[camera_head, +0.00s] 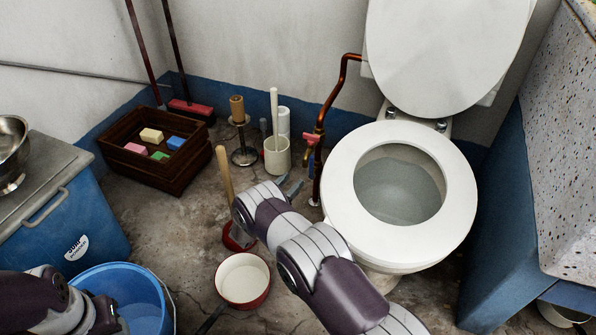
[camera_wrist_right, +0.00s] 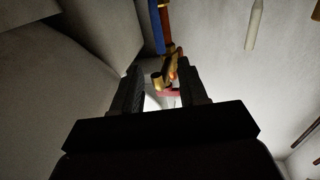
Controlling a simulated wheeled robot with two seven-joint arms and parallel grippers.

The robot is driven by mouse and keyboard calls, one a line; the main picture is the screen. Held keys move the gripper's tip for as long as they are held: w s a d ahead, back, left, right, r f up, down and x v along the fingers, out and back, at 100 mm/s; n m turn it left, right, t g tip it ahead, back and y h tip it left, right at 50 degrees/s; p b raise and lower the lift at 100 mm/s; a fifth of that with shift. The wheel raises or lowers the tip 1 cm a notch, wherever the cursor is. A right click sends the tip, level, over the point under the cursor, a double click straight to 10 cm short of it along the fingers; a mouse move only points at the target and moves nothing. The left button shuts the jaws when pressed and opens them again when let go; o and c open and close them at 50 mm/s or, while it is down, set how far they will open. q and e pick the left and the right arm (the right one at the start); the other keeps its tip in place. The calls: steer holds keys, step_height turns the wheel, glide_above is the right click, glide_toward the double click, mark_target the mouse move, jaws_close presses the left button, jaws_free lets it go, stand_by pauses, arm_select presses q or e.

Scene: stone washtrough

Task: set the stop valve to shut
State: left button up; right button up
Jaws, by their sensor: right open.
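The stop valve (camera_head: 312,138) has a pinkish-red handle and sits on the copper pipe (camera_head: 328,105) left of the toilet. In the right wrist view the brass valve body (camera_wrist_right: 172,72) and red handle (camera_wrist_right: 169,92) show beyond and between the fingertips. My right gripper (camera_head: 292,186) is open, below and left of the valve in the head view, and pointing towards it. Nothing is visibly held, and contact with the handle cannot be told. My left gripper (camera_head: 106,316) is low at the left by the blue bucket; its jaws are unclear.
The toilet (camera_head: 455,195) stands close right of the pipe, lid raised. A toilet brush holder (camera_head: 277,160), a paper-roll stand (camera_head: 244,157) and a wooden crate (camera_head: 150,178) stand left of the valve. A red-rimmed pan (camera_head: 243,279) and blue bucket (camera_head: 125,285) are on the floor.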

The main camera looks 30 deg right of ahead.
mark_target(310, 163)
steer(key=b+x, duration=0.1)
steer(key=x, duration=0.2)
steer(key=b+x, duration=0.2)
steer(key=x, duration=0.1)
steer(key=b+x, duration=0.2)
steer(key=x, duration=0.1)
steer(key=shift+d+f, duration=0.15)
steer(key=shift+f, duration=0.15)
steer(key=shift+w+d+r, duration=0.2)
steer(key=shift+w+d, duration=0.05)
steer(key=shift+d, duration=0.1)
jaws_close()
